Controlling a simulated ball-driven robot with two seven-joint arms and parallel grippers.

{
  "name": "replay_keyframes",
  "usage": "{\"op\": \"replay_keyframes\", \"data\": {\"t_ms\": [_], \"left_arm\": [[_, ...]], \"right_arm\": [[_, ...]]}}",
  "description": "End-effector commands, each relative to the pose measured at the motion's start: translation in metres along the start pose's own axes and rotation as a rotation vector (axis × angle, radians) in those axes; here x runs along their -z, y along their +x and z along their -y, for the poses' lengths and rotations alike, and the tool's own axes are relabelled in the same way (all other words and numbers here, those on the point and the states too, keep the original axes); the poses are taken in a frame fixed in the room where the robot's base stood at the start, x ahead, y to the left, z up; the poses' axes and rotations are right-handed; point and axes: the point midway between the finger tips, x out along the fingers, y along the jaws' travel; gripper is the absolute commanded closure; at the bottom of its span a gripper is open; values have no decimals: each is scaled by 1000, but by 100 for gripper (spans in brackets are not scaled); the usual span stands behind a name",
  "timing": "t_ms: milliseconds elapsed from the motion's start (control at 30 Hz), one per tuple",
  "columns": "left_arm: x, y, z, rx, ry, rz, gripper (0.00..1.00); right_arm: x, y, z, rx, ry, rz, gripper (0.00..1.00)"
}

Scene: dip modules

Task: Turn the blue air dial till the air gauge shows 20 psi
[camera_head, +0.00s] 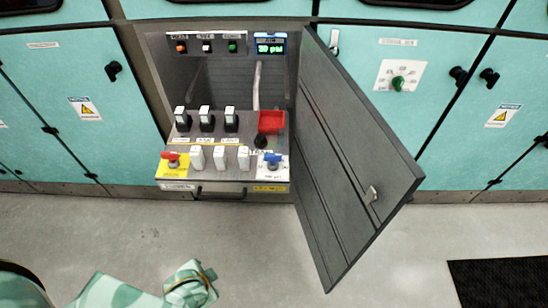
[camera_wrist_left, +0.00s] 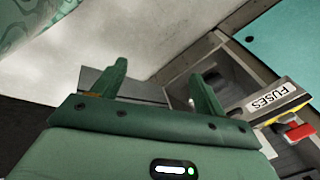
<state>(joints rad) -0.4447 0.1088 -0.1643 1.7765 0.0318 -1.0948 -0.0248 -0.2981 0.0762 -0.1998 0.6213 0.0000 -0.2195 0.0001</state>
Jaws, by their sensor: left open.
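The blue air dial (camera_head: 273,159) sits on a white plate at the front right corner of the control panel, inside the open cabinet. The air gauge (camera_head: 270,46) is a small lit display at the cabinet's top right; it seems to read 30 psi, though the digits are small. My left gripper shows in the left wrist view (camera_wrist_left: 158,85), its green fingers apart with nothing between them, close to the cabinet's front edge. The blue dial is not seen in that view. In the head view only part of my left arm shows at the bottom left. My right gripper is not seen.
A red knob (camera_head: 172,158) on yellow stands at the panel's front left, with several white and black switches (camera_head: 207,119) between. A red switch cover (camera_head: 271,120) stands behind the dial. The grey cabinet door (camera_head: 350,160) hangs open on the right. A FUSES label (camera_wrist_left: 271,96) is near my left gripper.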

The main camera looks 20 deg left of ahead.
Motion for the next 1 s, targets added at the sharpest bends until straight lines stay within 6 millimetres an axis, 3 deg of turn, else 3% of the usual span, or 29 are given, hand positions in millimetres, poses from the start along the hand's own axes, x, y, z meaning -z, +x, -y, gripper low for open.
{"op": "replay_keyframes", "data": {"t_ms": [167, 267, 567, 767, 867, 1000], "left_arm": [[42, -20, 30, 48, 101, -37, 27], [83, -34, 42, 43, 229, -83, 27], [198, -45, 38, -74, 747, -231, 27], [274, -49, 45, -156, 1222, -297, 27], [312, -56, 69, -204, 1515, -297, 27], [351, -82, 130, -276, 1863, -265, 27]], "right_arm": [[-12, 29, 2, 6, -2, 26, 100], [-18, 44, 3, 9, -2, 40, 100], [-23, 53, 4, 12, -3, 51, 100], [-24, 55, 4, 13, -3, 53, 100], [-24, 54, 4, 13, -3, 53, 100], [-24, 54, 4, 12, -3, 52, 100]]}}
